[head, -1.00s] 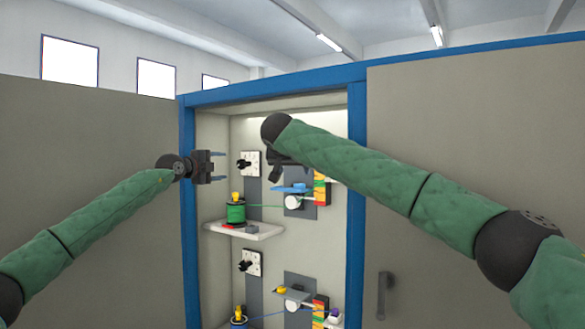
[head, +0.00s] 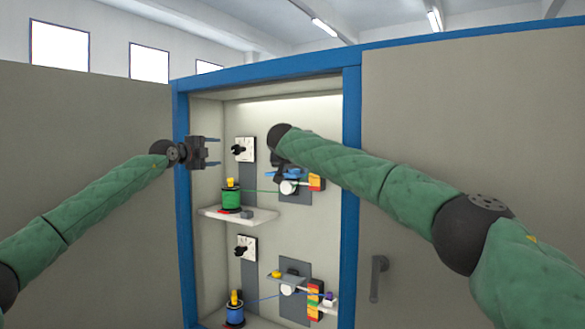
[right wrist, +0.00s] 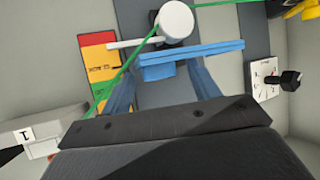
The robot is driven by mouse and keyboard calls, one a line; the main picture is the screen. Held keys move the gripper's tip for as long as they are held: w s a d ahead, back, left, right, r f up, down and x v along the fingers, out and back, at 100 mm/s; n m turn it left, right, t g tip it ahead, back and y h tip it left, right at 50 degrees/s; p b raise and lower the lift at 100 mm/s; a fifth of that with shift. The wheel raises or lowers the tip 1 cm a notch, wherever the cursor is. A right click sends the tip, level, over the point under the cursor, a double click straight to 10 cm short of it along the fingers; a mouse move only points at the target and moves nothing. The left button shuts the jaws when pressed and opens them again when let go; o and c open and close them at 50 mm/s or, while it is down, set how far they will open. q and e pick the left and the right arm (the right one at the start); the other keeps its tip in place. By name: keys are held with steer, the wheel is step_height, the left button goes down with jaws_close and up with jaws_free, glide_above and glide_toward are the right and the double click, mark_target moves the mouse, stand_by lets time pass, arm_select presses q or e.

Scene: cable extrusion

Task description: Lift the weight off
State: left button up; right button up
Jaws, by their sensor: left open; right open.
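A blue bar (right wrist: 218,48) sticks out below a white roller (right wrist: 176,20) on the upper unit; blue also shows beside my right gripper (head: 284,174) in the head view. A smaller blue block (right wrist: 156,72) sits against the bar; I cannot tell whether it is the weight. The right gripper's open blue fingers (right wrist: 160,80) point at the bar, one either side of the block, with no clear grip. My left gripper (head: 216,152) is open and empty at the cabinet opening's left side. My right arm hides part of the upper unit.
A green cable crosses the upper unit. Below are a blue spool (head: 235,315) and a grey plate (head: 290,278). Blue posts (head: 351,150) frame the opening.

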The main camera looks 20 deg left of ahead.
steer(key=shift+d, duration=0.1)
steer(key=c, duration=1)
steer(key=o, duration=0.9)
steer(key=shift+o, duration=0.5)
steer(key=shift+a, duration=0.3)
steer(key=shift+d, duration=0.1)
steer(key=shift+d, duration=0.1)
steer(key=shift+s+r, duration=0.25)
steer(key=shift+s, duration=0.25)
steer(key=v, duration=1.1)
